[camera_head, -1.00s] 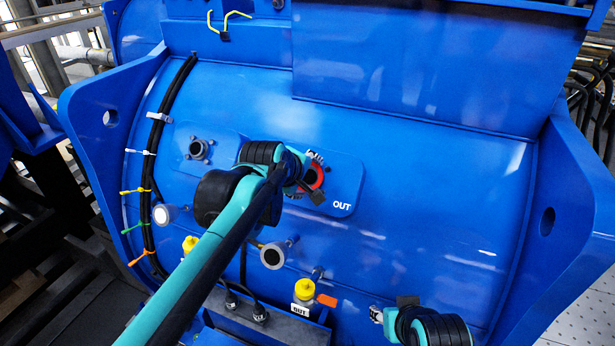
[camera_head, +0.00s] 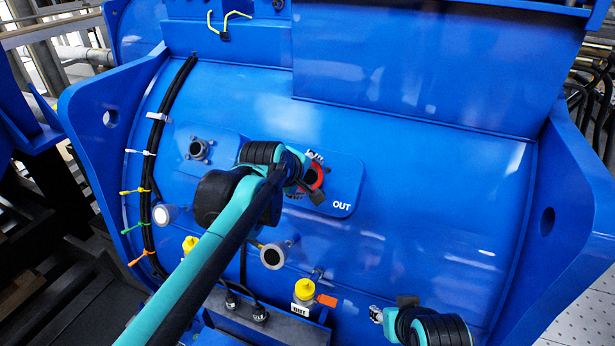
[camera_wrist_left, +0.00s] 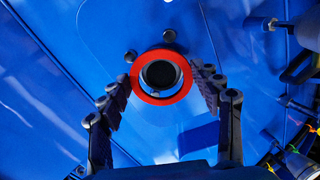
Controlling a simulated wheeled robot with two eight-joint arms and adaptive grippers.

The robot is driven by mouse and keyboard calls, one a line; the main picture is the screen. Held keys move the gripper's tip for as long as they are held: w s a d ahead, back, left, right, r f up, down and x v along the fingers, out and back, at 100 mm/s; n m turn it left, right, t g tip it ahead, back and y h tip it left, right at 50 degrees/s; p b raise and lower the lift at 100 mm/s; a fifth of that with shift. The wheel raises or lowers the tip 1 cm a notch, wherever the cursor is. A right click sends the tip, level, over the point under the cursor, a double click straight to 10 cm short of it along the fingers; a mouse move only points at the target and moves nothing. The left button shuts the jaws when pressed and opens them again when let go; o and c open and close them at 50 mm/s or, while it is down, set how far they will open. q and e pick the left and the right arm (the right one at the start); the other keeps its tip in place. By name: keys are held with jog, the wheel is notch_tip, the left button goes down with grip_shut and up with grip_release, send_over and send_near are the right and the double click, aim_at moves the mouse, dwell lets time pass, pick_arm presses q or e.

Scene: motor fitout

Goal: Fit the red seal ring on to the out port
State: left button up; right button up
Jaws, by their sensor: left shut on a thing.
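The red seal ring (camera_wrist_left: 161,101) is between the two fingertips of my left gripper (camera_wrist_left: 163,78). In the left wrist view it encircles the dark mouth of the out port (camera_wrist_left: 158,75), nearly centred. I cannot tell how far it sits along the port. In the head view my left gripper (camera_head: 314,177) is at the port plate marked OUT (camera_head: 342,192), and part of the red ring (camera_head: 320,174) shows between its fingers. My arm hides part of the port. My right gripper (camera_head: 389,313) is low at the right, away from the port; its finger opening is unclear.
Another grey port (camera_head: 199,149) is at the left on the blue motor housing. Black cables with coloured ties (camera_head: 150,170) run down the left. The housing right of the OUT plate is clear.

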pick_arm(q)
jog(key=shift+b+x, duration=0.6)
jog(key=shift+x, duration=0.55)
jog(key=o, duration=0.9)
jog(key=v, duration=1.2)
jog(key=shift+f, duration=0.1)
